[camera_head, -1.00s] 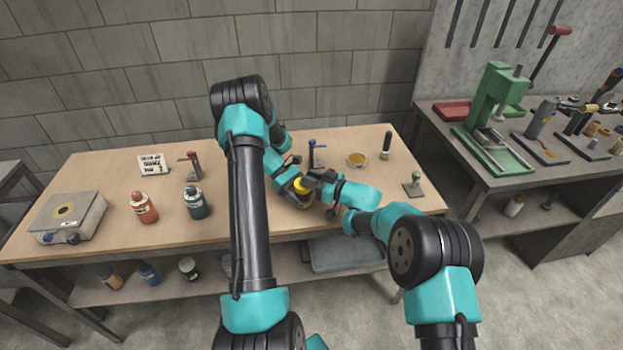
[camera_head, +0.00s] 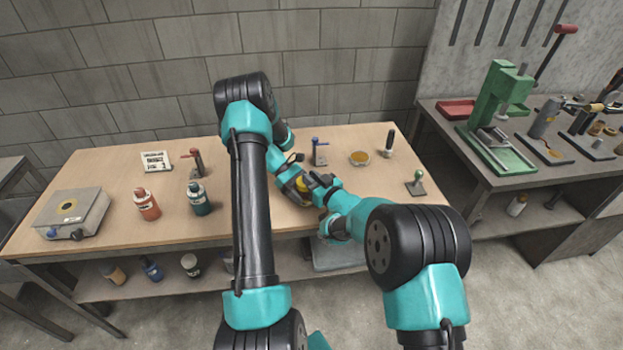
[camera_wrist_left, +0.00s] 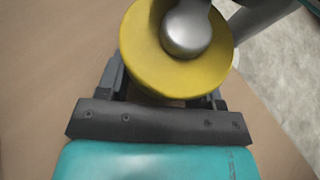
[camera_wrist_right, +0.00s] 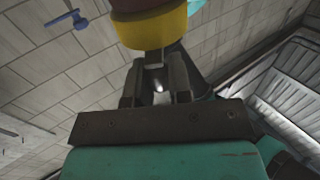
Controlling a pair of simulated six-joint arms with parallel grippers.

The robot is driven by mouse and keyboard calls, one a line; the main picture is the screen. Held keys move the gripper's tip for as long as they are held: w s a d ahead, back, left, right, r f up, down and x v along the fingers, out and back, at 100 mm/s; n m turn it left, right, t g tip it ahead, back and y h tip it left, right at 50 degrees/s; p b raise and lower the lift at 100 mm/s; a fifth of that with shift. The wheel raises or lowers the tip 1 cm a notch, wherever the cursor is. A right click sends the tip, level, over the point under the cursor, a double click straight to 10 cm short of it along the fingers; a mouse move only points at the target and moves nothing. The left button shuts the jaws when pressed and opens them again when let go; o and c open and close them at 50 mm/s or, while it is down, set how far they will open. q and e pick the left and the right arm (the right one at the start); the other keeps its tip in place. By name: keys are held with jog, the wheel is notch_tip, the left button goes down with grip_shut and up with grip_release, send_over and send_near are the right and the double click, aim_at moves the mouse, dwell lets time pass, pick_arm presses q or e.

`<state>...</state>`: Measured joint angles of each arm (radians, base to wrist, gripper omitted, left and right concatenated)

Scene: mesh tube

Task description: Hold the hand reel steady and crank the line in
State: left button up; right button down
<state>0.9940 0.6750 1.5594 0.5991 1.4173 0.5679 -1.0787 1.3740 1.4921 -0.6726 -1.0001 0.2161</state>
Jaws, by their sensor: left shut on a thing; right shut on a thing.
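The hand reel (camera_head: 302,184) shows as a small yellow drum over the front middle of the workbench, mostly covered by my grippers. In the left wrist view its yellow disc (camera_wrist_left: 136,42) fills the top, with a rounded grey knob (camera_wrist_left: 186,28) in front of it. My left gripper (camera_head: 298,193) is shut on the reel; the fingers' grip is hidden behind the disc. My right gripper (camera_head: 317,181) is beside the reel and shut on its crank. In the right wrist view the yellow drum (camera_wrist_right: 152,30) is just beyond the fingers, and a small shiny part shows between them. The line cannot be made out.
Behind the grippers stand a blue-handled post (camera_head: 319,153), a round dish (camera_head: 360,158) and a dark-handled tool (camera_head: 389,143). A green-knobbed stand (camera_head: 416,183) is at right. Bottles (camera_head: 147,204) and a scale-like box (camera_head: 73,213) are at left.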

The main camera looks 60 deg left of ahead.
jog(key=c, duration=1)
grip_release()
jog(key=d, duration=0.8)
jog(key=w+d, duration=0.1)
jog(key=d, duration=0.3)
pick_arm(q)
jog(key=o, duration=0.8)
